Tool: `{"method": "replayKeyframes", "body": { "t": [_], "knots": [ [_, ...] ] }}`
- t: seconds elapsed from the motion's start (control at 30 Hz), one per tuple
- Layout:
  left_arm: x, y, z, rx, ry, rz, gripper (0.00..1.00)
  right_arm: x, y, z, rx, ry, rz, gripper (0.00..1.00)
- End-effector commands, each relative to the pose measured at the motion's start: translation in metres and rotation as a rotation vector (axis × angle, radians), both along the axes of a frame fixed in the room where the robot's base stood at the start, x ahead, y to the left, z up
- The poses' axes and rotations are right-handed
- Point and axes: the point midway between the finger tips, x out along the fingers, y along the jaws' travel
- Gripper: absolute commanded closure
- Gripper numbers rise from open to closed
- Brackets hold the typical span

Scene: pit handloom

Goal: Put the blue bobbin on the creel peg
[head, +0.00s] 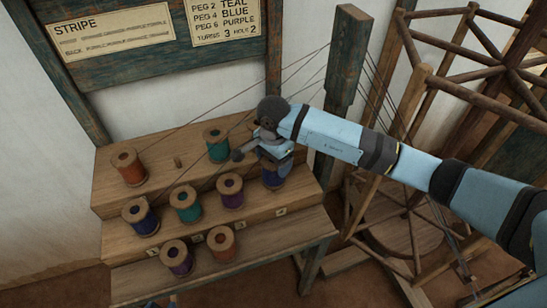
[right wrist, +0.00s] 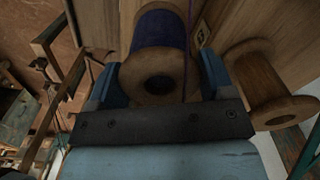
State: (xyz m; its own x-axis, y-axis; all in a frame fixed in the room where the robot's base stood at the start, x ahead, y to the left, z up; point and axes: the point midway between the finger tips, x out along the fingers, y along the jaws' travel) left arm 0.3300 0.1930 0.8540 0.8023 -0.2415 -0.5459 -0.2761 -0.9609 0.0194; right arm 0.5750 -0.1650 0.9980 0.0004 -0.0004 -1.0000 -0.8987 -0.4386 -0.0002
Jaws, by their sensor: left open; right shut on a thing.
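A blue bobbin (head: 272,178) with pale wooden flanges is at the right end of the middle step of the creel (head: 318,226). My right gripper (head: 273,158) reaches in from the right and covers part of it. In the right wrist view the gripper's fingers are shut on both sides of this bobbin (right wrist: 160,78), its round end facing the camera. Whether it touches the step is hidden. A bare creel peg (head: 177,161) stands on the top step between the orange bobbin (head: 130,171) and a teal bobbin (head: 217,150). My left gripper (head: 160,302) barely shows at the bottom edge, apart from the bobbins.
Another dark blue bobbin (head: 141,219), a teal bobbin (head: 185,206) and a purple bobbin (head: 230,194) stand on the middle step. A purple bobbin (head: 177,260) and an orange bobbin (head: 221,245) stand in front. Threads cross above. A wooden post (head: 345,75) stands at right.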

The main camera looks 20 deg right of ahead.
Motion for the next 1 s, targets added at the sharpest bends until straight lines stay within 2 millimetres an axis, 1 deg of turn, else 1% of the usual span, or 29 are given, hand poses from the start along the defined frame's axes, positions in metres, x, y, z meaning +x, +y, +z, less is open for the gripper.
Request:
{"method": "replayKeyframes", "body": {
  "t": [0.03,0.5,0.7,0.97,1.0],
  "knots": [
    [0.0,0.0,-0.007,0.0,0.001,0.0,0.57,0.0,0.0,-0.007,-0.001,0.0,0.0,0.51],
    [-0.002,0.0,-0.037,0.002,0.008,-0.001,0.57,0.0,0.0,-0.038,0.001,0.0,-0.001,0.51],
    [-0.002,0.0,-0.041,0.002,0.008,-0.002,0.57,0.0,0.0,-0.043,0.001,0.0,-0.001,0.51],
    [-0.002,0.0,-0.039,0.001,0.004,-0.001,0.57,0.0,0.0,-0.042,0.0,0.0,-0.001,0.51],
    [-0.002,0.0,-0.038,0.001,0.003,-0.001,0.57,0.0,0.0,-0.042,0.0,0.0,-0.001,0.16]
  ]
}}
